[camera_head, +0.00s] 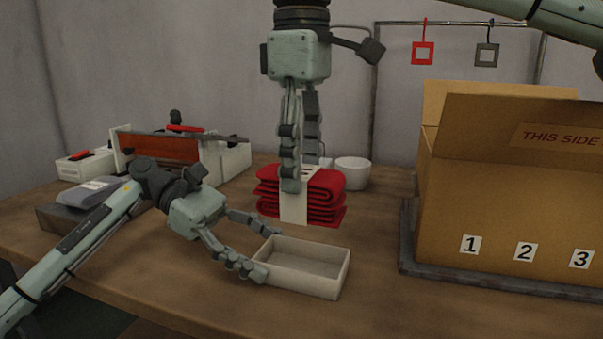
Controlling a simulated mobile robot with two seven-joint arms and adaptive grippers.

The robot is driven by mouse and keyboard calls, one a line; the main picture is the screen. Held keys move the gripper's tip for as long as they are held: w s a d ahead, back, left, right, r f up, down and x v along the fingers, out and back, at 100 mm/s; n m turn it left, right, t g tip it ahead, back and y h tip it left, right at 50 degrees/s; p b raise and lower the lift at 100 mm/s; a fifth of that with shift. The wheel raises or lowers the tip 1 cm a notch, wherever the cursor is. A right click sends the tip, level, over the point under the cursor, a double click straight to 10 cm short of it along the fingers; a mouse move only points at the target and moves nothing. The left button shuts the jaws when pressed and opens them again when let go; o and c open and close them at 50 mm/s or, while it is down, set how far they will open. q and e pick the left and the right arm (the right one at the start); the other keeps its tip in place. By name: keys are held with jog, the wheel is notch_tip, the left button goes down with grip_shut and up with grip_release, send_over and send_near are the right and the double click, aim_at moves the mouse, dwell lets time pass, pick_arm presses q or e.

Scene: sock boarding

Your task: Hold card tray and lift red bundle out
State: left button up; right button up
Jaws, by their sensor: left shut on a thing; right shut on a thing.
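The card tray (318,286) is a shallow pale open box near the table's front. It is empty as far as I can see. My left gripper (262,255) is shut on its left end, one finger at the near corner and one at the far corner. The red bundle (325,186) is a stack of folded red cloth with a white band (294,208) around it. My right gripper (302,178) points down from above and is shut on the bundle. The bundle is behind the tray, apart from it in the picture; whether it touches the table is unclear.
A white cup (352,172) is behind the bundle. Red and grey tags hang from a rail behind.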

pick_arm(q)
jog(key=o, duration=1.2)
